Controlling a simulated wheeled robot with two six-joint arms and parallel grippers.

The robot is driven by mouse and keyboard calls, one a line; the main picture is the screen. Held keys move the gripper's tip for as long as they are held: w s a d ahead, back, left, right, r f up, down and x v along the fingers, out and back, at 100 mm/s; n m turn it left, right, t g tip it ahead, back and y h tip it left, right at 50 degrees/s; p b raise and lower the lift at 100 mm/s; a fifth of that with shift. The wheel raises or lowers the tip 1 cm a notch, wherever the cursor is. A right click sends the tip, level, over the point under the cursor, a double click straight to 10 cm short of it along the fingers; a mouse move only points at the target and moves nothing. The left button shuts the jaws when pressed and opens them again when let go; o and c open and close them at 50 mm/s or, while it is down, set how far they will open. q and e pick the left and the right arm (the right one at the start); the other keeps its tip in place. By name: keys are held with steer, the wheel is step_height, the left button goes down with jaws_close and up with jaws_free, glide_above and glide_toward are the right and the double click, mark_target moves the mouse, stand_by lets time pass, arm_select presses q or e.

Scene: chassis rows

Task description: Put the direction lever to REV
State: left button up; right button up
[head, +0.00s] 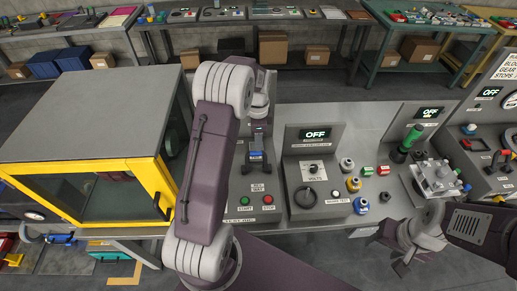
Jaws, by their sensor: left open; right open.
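I cannot pick out the direction lever for certain, and the small labels are too blurred to read as FWD or REV. A red-handled lever (498,158) stands on the far-right panel, and a green-handled lever (409,141) stands on the panel left of it. My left arm rises across the middle; its gripper (256,162) appears to point down over the panel with the START and STOP buttons, open, partly hard to tell from the dark parts there. My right gripper (399,254) is open and empty at the bench's front edge, below the green-handled lever.
A yellow-framed cabinet (95,165) stands at left. The OFF-display panel (315,134) with a VOLTS dial is in the middle. Silver hardware (438,178) and several coloured knobs crowd the right. Tables and boxes stand behind across the aisle.

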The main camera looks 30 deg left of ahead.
arm_select(q)
steer(key=f, duration=0.2)
steer(key=w+f, duration=0.1)
steer(key=f, duration=0.1)
steer(key=f+p, duration=0.1)
steer(key=f, duration=0.2)
steer(key=shift+w+a, duration=0.25)
steer(key=shift+s+d+f, duration=0.15)
steer(key=shift+s+f, duration=0.1)
steer(key=shift+s, duration=0.15)
steer(key=shift+w, duration=0.1)
arm_select(e)
steer(key=shift+w+a+r, duration=0.1)
steer(key=shift+w+r, duration=0.35)
steer(key=shift+r, duration=0.15)
arm_select(q)
steer(key=shift+w+f, duration=0.1)
steer(key=shift+w, duration=0.05)
jaws_close()
arm_select(e)
steer(key=shift+w, duration=0.1)
arm_select(q)
steer(key=shift+w, duration=0.1)
